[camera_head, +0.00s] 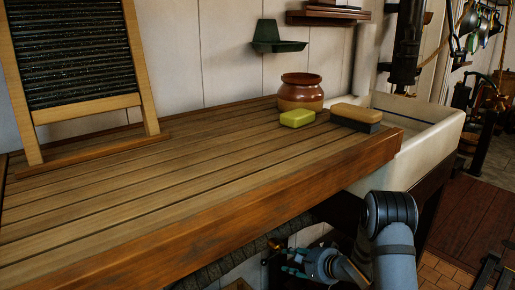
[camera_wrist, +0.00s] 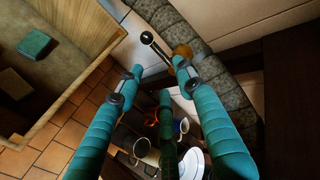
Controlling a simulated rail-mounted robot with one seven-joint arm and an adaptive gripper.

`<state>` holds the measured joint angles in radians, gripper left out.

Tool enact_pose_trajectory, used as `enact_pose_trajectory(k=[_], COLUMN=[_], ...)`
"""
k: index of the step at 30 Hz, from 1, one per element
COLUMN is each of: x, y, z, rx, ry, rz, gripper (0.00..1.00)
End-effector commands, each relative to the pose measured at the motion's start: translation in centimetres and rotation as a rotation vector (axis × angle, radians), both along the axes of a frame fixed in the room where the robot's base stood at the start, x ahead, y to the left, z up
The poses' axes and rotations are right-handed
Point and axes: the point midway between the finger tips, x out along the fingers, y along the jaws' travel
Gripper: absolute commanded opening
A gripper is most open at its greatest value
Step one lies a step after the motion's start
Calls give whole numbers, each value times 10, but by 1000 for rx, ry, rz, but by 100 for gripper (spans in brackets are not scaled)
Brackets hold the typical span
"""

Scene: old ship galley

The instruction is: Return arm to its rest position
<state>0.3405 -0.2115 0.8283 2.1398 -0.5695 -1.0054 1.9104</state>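My arm shows at the bottom right of the head view, below the front edge of the wooden counter (camera_head: 130,205). My gripper (camera_head: 288,261) is low and partly in shadow under that counter, pointing left. In the wrist view my gripper (camera_wrist: 161,68) has its teal fingers spread well apart, with a third finger between them lower down. Nothing is held between them. A dark rod with a ball end (camera_wrist: 148,38) shows just beyond the fingertips; I cannot tell whether they touch it.
On the counter are a washboard (camera_head: 75,55), a brown pot (camera_head: 300,92), a yellow-green sponge (camera_head: 297,118) and a brush (camera_head: 356,117). A pale sink (camera_head: 425,150) adjoins at right. Mugs (camera_wrist: 142,147) and plates (camera_wrist: 195,165) show beyond my fingers.

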Motion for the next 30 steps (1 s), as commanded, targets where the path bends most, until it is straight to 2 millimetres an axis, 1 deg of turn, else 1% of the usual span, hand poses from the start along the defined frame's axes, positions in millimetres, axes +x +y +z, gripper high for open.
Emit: enact_pose_trajectory(k=[1, 9, 12, 16, 18, 21, 30], x=[6, 43, 53, 62, 62, 63, 63], y=[7, 32, 38, 45, 36, 30, 29], z=[-7, -36, -44, -51, -53, -52, -51], rx=[0, 0, 0, 0, -13, -23, -25], ry=[2, -1, 0, 0, -10, -18, -20], rz=[4, 3, 1, 1, -11, -18, -19], gripper=[37, 37, 37, 37, 37, 37, 37])
